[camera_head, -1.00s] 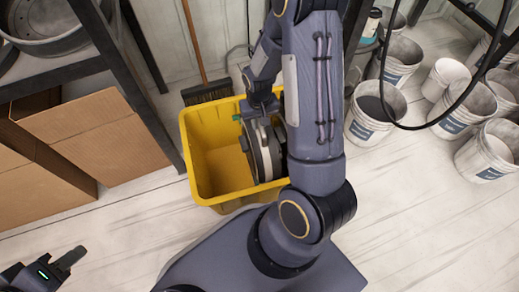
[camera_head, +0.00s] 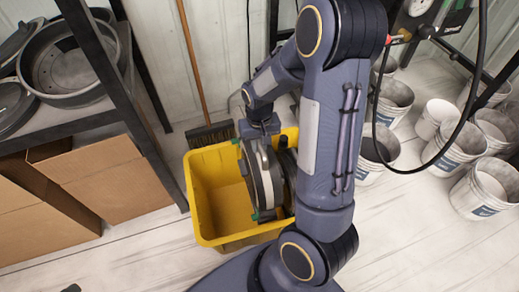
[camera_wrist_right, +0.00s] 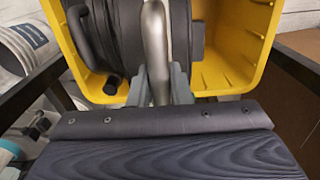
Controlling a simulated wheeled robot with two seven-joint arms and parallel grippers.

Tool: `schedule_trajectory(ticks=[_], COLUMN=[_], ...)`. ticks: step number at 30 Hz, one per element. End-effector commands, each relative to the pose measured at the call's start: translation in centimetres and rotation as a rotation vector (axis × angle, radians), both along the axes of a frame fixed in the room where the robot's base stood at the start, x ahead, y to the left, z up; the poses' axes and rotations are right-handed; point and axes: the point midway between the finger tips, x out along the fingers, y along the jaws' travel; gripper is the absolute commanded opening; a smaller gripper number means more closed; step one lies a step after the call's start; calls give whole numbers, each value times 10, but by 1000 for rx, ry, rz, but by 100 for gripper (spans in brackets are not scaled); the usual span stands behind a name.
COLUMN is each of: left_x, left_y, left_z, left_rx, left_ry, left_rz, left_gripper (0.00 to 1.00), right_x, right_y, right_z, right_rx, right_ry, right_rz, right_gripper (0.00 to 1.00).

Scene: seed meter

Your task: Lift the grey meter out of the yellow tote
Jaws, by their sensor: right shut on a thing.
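The grey meter (camera_head: 264,180), a round disc with a pale metal rim, stands on edge within the outline of the yellow tote (camera_head: 215,205). Its upper part is above the tote's back rim. My right gripper (camera_head: 263,132) is shut on the meter's top edge. In the right wrist view, the fingers (camera_wrist_right: 160,88) pinch the pale rim of the meter (camera_wrist_right: 157,40), with the yellow tote (camera_wrist_right: 238,50) around and behind it. My right arm hides the tote's right side. Only a dark tip of my left gripper (camera_head: 71,288) shows at the bottom left edge.
A dark rack (camera_head: 118,85) with round metal pans stands at left above cardboard boxes (camera_head: 95,185). A broom (camera_head: 210,135) leans behind the tote. Several white buckets (camera_head: 485,190) stand at right, and a black cable hangs there. The floor left of the tote is clear.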

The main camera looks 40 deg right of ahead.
Motion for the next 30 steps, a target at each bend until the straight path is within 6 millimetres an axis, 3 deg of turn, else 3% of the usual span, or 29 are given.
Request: schedule_trajectory(ticks=[1,6,14,30], left_x=[0,0,0,0], left_y=[0,0,0,0], left_z=[9,17,28,71], left_rx=[0,0,0,0], left_ry=[0,0,0,0], left_rz=[0,0,0,0], left_gripper=[36,36,36,36], right_x=[3,2,2,2], right_y=[0,0,0,0], right_z=[17,39,60,107], right_rx=[-1,-1,-1,-1], right_ry=[-9,-8,-7,-7], right_rz=[0,1,0,0], right_gripper=[0,0,0,0])
